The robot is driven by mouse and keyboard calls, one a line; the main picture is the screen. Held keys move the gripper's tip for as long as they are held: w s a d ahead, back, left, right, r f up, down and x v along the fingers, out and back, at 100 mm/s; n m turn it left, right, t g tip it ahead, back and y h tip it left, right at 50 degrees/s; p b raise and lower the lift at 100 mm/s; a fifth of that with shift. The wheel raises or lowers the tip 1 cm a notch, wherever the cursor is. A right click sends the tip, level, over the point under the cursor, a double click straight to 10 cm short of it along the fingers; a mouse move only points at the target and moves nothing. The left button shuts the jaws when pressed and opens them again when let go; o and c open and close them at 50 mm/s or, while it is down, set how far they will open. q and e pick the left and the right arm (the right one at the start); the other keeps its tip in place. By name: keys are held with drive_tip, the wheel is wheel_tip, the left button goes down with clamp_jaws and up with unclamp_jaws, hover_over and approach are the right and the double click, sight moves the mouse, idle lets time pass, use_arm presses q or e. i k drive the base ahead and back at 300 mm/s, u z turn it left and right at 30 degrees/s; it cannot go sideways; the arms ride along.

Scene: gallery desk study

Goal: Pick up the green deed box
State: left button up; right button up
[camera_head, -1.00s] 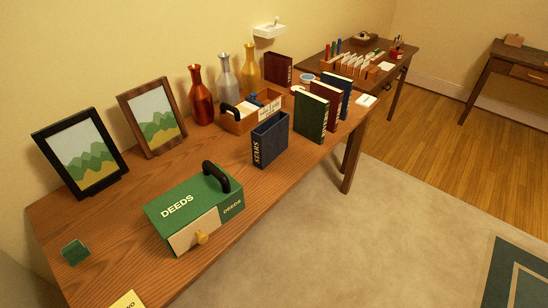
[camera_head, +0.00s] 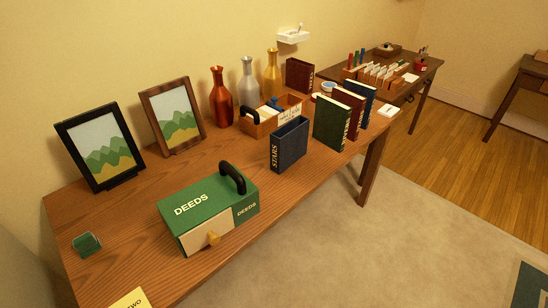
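The green deed box (camera_head: 207,211) lies on the near part of the wooden desk, with "DEEDS" in white letters on its lid and end. A black arched handle (camera_head: 232,178) stands on its lid. The box looks closed. Neither of my grippers shows in the head view.
The wooden desk (camera_head: 110,235) bears two framed pictures (camera_head: 100,147), three bottles (camera_head: 221,97), a wooden caddy (camera_head: 262,127), a blue "STARS" holder (camera_head: 289,145) and upright books (camera_head: 332,123). A small green block (camera_head: 87,244) lies left of the box.

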sight(183, 211)
drive_tip(key=u, duration=1.9)
drive_tip(key=k, duration=1.55)
drive_tip(key=z, duration=1.9)
